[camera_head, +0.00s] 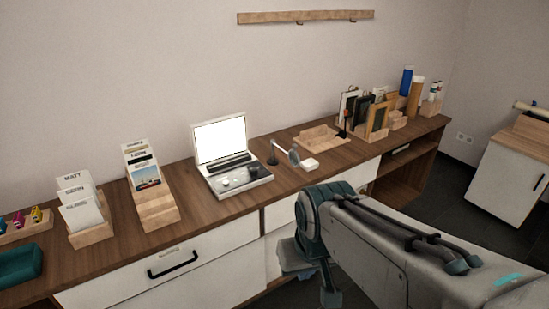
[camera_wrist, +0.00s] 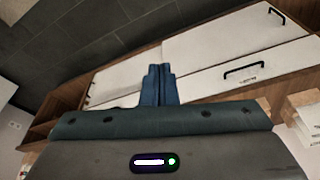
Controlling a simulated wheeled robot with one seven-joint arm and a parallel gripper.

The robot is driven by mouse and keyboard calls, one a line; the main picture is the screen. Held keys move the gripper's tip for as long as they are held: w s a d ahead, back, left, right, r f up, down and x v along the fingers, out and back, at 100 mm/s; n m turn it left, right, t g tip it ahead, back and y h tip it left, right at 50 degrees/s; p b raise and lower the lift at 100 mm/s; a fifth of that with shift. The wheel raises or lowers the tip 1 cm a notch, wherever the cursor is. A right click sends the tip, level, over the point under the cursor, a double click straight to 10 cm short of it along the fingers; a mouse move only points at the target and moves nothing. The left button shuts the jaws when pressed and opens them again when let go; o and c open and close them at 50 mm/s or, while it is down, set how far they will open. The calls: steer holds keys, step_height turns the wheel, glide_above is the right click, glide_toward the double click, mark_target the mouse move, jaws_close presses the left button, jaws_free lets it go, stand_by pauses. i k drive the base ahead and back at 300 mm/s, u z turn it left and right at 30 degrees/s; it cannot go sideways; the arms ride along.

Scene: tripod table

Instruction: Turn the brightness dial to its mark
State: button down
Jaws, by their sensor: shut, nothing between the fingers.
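A white device with a bright upright panel (camera_head: 220,138) stands on the wooden desk (camera_head: 190,212) in the head view. Its base (camera_head: 262,180) carries a dark strip and small round controls. They are too small to tell which is the brightness dial, and its mark cannot be made out. My gripper (camera_wrist: 160,70) shows in the wrist view with its two blue fingers together, shut and empty. It points toward the white drawer fronts, away from the device. In the head view my arm is at the lower right, in front of the desk, and the fingertips cannot be made out.
Left of the device are wooden card holders (camera_head: 153,211) and a teal case (camera_head: 20,264). To its right are a small lamp-like item (camera_head: 293,155), a wooden tray (camera_head: 318,137) and frames (camera_head: 376,120). A drawer front with a black handle (camera_head: 172,265) faces the room.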

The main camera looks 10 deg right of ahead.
mark_target(253, 170)
steer(key=k, duration=0.6)
steer(key=z, duration=0.75)
steer(key=i, duration=1.4)
steer(key=u, duration=0.4)
steer(key=i, duration=0.55)
steer(key=u, duration=0.45)
